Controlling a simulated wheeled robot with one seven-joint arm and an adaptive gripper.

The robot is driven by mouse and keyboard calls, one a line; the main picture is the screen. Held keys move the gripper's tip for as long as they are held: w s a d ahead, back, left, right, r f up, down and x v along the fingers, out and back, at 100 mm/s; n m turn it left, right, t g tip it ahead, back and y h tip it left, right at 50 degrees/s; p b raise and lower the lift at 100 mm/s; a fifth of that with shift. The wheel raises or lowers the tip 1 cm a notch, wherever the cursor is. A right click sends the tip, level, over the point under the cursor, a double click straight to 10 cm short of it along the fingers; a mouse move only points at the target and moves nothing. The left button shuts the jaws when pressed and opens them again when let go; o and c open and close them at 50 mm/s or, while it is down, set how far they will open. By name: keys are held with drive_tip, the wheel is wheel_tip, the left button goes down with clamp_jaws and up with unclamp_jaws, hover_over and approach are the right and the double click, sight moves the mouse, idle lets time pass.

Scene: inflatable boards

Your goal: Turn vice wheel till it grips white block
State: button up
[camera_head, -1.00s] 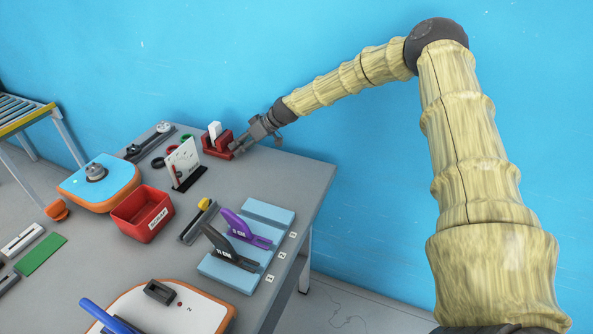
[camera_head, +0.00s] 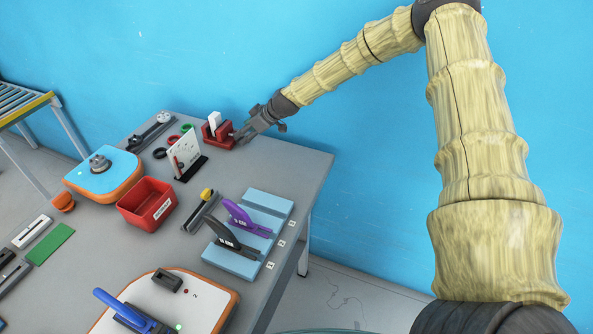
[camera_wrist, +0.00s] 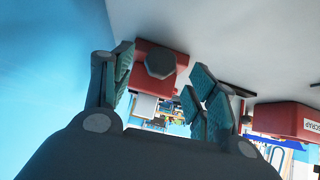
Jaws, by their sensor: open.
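The red vice (camera_head: 225,141) stands at the far back of the grey table, near the blue wall. The white block (camera_head: 214,120) stands upright in it and sticks up above its top. In the wrist view the vice body (camera_wrist: 142,53) shows with its dark grey, many-sided wheel (camera_wrist: 160,64) facing me. My gripper (camera_head: 241,135) is at the right side of the vice. In the wrist view its open fingers (camera_wrist: 161,70) lie on either side of the wheel. I cannot tell whether they touch it. The white block is hidden in the wrist view.
A white panel (camera_head: 184,150) on a dark base stands just in front of the vice. A red bin (camera_head: 140,213) and a light blue rack (camera_head: 270,203) with purple and black tools are nearer. The table is bare to the right of the vice.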

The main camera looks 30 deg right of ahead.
drive_tip(key=b+v, duration=0.6)
drive_tip(key=shift+s+d, duration=0.2)
drive_tip(key=shift+d, duration=0.25)
drive_tip(key=b, duration=0.4)
drive_tip(key=shift+d+r+g, duration=0.2)
drive_tip(key=shift+g, duration=0.1)
drive_tip(key=b, duration=0.4)
drive_tip(key=shift+s+d+r+y, duration=0.15)
drive_tip(key=shift+d+r+y, duration=0.1)
drive_tip(key=shift+r+y, duration=0.15)
